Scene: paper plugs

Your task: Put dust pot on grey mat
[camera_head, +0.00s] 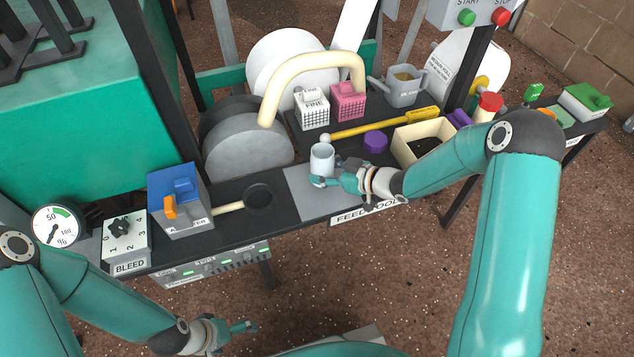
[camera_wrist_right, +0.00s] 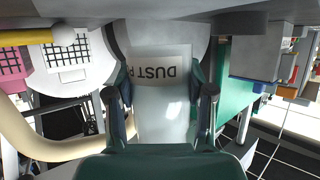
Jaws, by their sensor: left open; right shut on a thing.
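The dust pot (camera_head: 321,156) is a pale grey-white cup, upright over the back right part of the grey mat (camera_head: 302,203). I cannot tell whether its base touches the mat. My right gripper (camera_head: 322,181) is shut on the pot from the front right. In the right wrist view the pot (camera_wrist_right: 160,100) fills the space between the fingers, its "DUST" label upside down and partly cut off. My left gripper (camera_head: 246,327) is open and empty, low in front of the bench and away from the pot.
A dark round pan with a wooden handle (camera_head: 230,207) lies left of the mat. A blue box (camera_head: 180,200) stands farther left. The mat's front left is bare.

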